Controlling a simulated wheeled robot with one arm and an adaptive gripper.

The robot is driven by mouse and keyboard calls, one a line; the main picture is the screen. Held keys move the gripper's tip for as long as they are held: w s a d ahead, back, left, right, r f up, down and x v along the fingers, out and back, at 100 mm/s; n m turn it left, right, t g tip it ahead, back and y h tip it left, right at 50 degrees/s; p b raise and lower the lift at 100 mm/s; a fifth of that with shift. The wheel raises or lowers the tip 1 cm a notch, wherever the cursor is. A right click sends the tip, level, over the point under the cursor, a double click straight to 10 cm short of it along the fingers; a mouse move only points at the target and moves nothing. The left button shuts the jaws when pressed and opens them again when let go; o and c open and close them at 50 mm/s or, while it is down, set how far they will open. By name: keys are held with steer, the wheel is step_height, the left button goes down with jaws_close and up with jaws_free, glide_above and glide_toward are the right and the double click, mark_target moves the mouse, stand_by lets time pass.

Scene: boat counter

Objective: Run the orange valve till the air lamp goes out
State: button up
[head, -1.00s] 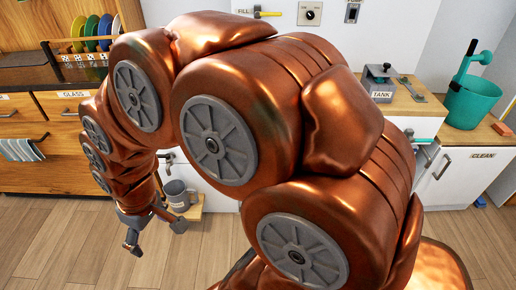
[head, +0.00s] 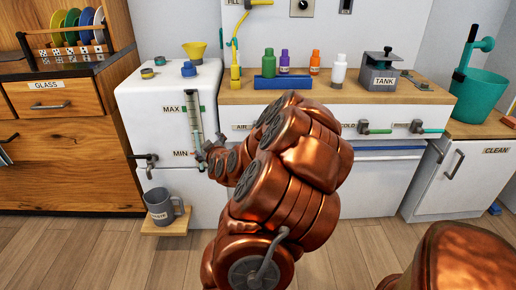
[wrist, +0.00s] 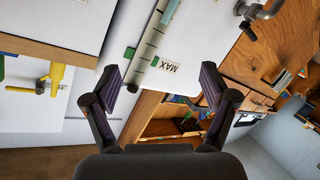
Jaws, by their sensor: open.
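I cannot make out an orange valve or an air lamp in either view. A label reading AIR (head: 240,127) shows on the white front, and my arm hides what lies just right of it. My gripper (head: 207,150) is in front of the white unit, by the lower part of the gauge tube (head: 195,118) marked MAX and MIN. In the wrist view my gripper (wrist: 163,90) is open, with nothing between its fingers; the gauge tube (wrist: 148,48) and MAX label lie beyond it.
A grey mug (head: 160,208) stands on a low wooden shelf (head: 168,229) under a dark spigot (head: 148,158). Two teal-handled taps, one (head: 375,128) and another (head: 425,129), project at right. Several small bottles and a blue block (head: 279,83) stand on the counter (head: 240,95).

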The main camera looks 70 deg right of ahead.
steer(key=s+d+f+m+g+h+b, duration=0.35)
steer(key=s+d+h, duration=0.25)
steer(key=s+d, duration=0.6)
steer(key=shift+s+p+x, duration=0.2)
steer(key=shift+p+x, duration=0.45)
steer(key=shift+x, duration=0.7)
steer(key=shift+s+p+x, duration=0.2)
steer(key=shift+p+x, duration=0.45)
steer(key=shift+x, duration=0.7)
steer(key=shift+w+d, duration=0.1)
steer(key=shift+d, duration=0.5)
steer(key=c, duration=1.2)
steer(key=shift+o, duration=0.2)
